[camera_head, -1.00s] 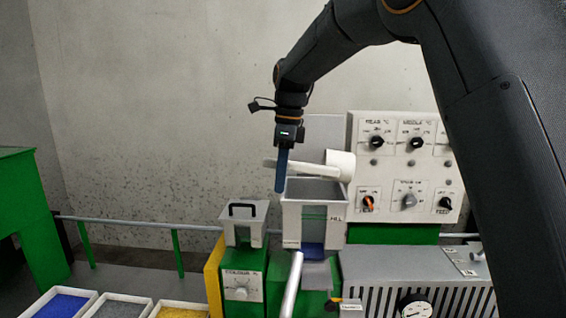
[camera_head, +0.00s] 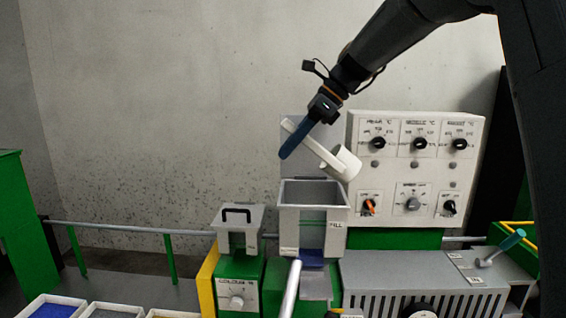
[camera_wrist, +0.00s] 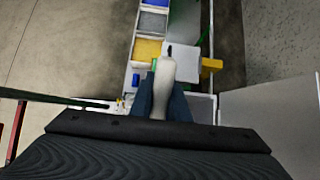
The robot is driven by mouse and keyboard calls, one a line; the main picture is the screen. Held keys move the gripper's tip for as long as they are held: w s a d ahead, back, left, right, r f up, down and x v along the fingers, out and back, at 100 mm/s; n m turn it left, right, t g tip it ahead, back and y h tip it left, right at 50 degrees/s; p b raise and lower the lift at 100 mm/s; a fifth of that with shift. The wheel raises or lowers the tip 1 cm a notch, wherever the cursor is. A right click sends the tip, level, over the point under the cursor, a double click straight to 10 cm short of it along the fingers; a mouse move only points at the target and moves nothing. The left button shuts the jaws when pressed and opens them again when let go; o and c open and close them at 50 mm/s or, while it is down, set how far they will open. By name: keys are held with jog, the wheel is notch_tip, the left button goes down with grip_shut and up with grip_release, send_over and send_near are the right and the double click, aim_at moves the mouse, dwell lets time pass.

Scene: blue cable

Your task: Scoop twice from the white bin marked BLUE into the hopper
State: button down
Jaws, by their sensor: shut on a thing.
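My gripper (camera_head: 292,147) is shut on the handle of a white scoop (camera_head: 346,164), above the hopper. The scoop slopes down to the right, its cup above the hopper's right rim. I cannot see whether the cup holds anything. The hopper (camera_head: 313,217) is a grey open-topped box with a FILL mark; blue shows low at its base. A white bin of blue pellets (camera_head: 50,308) is at the bottom left, cut by the frame; its label is not readable. The wrist view shows the scoop handle (camera_wrist: 163,85) between my blue fingers.
A grey bin (camera_head: 110,311) and another bin stand right of the blue one. A lidded box (camera_head: 240,231) on the COLOUR unit stands left of the hopper. A control panel (camera_head: 415,170) rises behind right. A slotted grey housing (camera_head: 420,275) lies at the front right.

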jog(key=d+r+y+b, duration=0.1)
jog(key=y+b, duration=0.1)
jog(key=b, duration=0.1)
jog(key=d+r+y+b, duration=0.2)
jog(key=b, duration=0.2)
jog(key=shift+r, duration=0.3)
jog(key=d+r+y, duration=0.1)
jog(key=y, duration=0.1)
jog(key=d+r+y+p, duration=0.1)
jog(key=d+y, duration=0.1)
jog(key=d+r+y+p, duration=0.1)
jog(key=d+y, duration=0.1)
jog(key=shift+s+d+r, duration=0.1)
jog(key=shift+d+r, duration=0.05)
jog(key=shift+r+p, duration=2.45)
jog(key=shift+r, duration=0.2)
